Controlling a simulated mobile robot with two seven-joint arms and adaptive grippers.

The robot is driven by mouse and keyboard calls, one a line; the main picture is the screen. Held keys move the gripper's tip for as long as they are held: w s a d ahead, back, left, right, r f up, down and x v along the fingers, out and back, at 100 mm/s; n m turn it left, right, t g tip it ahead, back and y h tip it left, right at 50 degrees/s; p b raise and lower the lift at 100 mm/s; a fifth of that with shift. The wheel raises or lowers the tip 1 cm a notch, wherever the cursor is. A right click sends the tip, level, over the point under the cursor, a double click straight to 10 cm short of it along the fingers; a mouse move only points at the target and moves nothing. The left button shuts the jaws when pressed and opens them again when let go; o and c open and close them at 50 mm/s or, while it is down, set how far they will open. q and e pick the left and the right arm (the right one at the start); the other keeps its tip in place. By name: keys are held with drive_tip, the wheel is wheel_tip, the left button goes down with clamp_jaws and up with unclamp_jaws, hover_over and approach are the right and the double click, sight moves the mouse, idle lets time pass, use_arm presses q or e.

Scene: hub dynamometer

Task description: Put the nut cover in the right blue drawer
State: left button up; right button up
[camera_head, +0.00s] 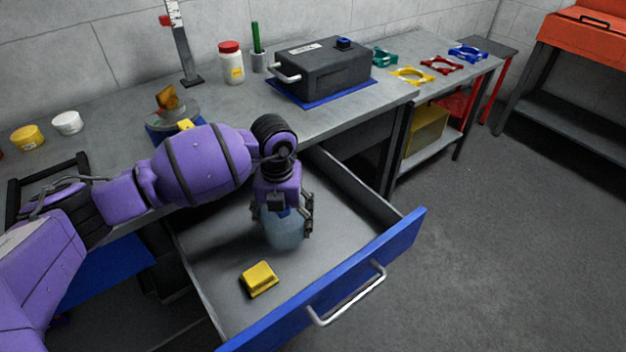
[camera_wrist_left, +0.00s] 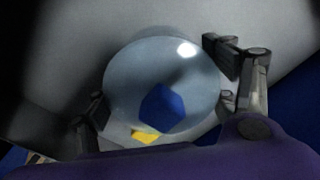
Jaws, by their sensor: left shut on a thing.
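The nut cover (camera_head: 285,236) is a translucent pale-blue round shell. My left gripper (camera_head: 284,222) is shut on it and holds it over the inside of the open blue drawer (camera_head: 322,293). In the left wrist view the nut cover (camera_wrist_left: 160,75) fills the space between the fingers of the left gripper (camera_wrist_left: 165,100), with a blue shape showing on it. Whether its lower edge touches the drawer floor I cannot tell. My right gripper is not in view.
A yellow block (camera_head: 259,279) lies on the drawer floor near the front left. The drawer floor around it is bare. A black case (camera_head: 322,68) on a blue mat, a red-lidded jar (camera_head: 231,63) and coloured rings (camera_head: 412,75) stand on the bench.

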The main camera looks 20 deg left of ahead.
use_arm(q)
drive_tip(key=shift+f, duration=1.45)
drive_tip(key=shift+s+f, duration=0.1)
drive_tip(key=o, duration=1.2)
wheel_tip(320, 180, up, 12)
drive_tip(key=shift+r+p, duration=0.15)
drive_tip(key=shift+p, duration=0.15)
